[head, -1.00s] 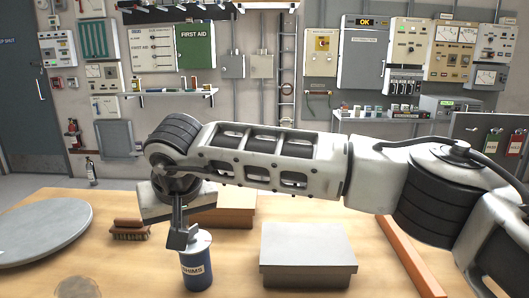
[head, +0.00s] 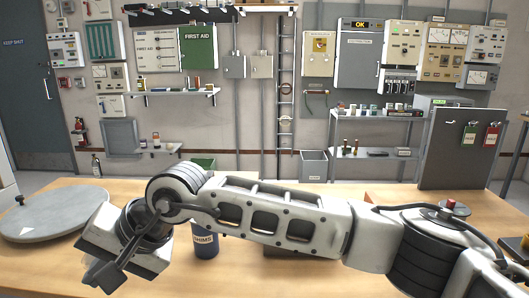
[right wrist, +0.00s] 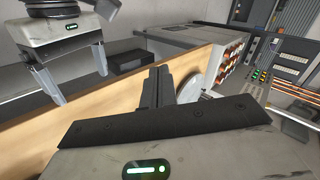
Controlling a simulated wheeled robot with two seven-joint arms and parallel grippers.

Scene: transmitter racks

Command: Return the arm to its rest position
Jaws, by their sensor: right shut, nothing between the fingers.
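My right arm reaches across the head view from the right, over the wooden table (head: 330,280). Its gripper (head: 96,275) is at the lower left, tilted down and to the left, with nothing held. In the right wrist view the right gripper's fingers (right wrist: 158,84) are together. My left gripper (right wrist: 78,85) shows at the upper left of that view, its two fingers apart and empty. It is not in the head view. A blue shims can (head: 205,241) stands on the table behind the right arm, partly hidden by it.
A grey round plate (head: 50,218) lies on the table at the left, beyond the gripper. A box behind the forearm is mostly hidden. The near table front is clear.

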